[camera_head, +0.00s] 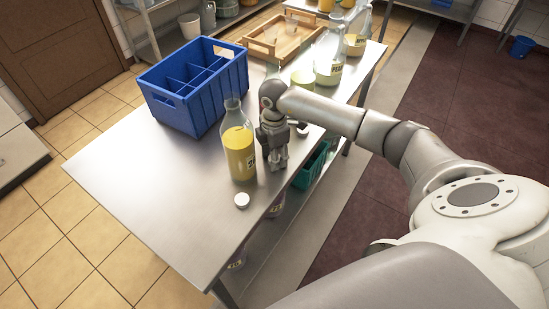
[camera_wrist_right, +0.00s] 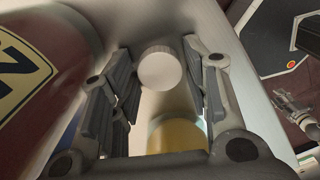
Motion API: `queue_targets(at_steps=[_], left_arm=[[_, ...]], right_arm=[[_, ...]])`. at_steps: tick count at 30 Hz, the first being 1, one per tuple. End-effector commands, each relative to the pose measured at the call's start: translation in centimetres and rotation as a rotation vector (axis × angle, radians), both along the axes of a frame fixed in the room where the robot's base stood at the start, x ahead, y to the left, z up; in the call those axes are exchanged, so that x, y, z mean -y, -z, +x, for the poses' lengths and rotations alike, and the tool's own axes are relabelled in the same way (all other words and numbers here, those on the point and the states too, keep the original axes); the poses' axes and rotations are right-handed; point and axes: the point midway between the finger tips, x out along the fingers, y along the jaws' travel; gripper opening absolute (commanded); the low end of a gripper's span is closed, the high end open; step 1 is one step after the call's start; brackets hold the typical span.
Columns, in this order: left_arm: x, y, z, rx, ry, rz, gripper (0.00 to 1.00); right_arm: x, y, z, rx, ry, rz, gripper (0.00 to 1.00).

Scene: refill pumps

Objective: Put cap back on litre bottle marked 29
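A clear bottle (camera_head: 238,148) with yellow liquid and a partly readable label stands upright on the steel table. Its mouth looks uncapped. A round white cap (camera_head: 241,200) lies on the table in front of it, near the edge. My right gripper (camera_head: 277,166) points down just right of the bottle, behind and right of the cap, apart from it. In the right wrist view its fingers (camera_wrist_right: 160,60) are spread, and a white cap (camera_wrist_right: 160,69) shows between the tips; nothing looks gripped. Yellow (camera_wrist_right: 178,135) shows below it, partly hidden. My left gripper is out of view.
A blue divided crate (camera_head: 197,112) stands behind the bottle. A wooden tray (camera_head: 262,48) and more yellow-filled bottles (camera_head: 328,68) are farther back. A teal bin (camera_head: 312,168) is below the table. The table's front left is clear. A labelled dark-red surface (camera_wrist_right: 75,35) fills the wrist view's left.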

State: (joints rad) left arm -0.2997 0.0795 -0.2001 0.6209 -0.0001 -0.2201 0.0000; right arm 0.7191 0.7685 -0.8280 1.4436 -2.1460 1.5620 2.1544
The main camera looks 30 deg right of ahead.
Motion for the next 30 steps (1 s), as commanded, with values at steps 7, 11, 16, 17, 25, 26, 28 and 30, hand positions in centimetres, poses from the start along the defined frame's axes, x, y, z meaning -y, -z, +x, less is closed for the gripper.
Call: queue_targets(at_steps=[7,11,16,17,25,26,28,30], left_arm=[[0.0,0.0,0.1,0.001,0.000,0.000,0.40],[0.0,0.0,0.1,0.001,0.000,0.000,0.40],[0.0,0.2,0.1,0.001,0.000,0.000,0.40],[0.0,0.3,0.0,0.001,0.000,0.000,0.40],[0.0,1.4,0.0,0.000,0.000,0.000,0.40],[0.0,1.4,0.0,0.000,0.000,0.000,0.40],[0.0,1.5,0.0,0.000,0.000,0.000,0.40],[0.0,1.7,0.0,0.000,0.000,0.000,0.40]], right_arm=[[0.0,0.0,0.0,0.000,0.000,0.000,0.26],[0.0,0.0,0.0,0.000,0.000,0.000,0.26],[0.0,-0.3,0.1,0.002,0.000,0.000,0.26],[0.1,-0.4,0.1,0.002,0.000,0.000,0.26],[-0.1,-3.4,-0.2,0.002,-0.003,0.000,0.26],[-0.2,-3.7,-0.5,0.002,-0.001,0.000,0.26],[-0.4,-4.5,-1.1,0.002,-0.002,0.000,0.26],[-0.7,-5.2,-1.7,0.003,-0.003,-0.001,0.26]])
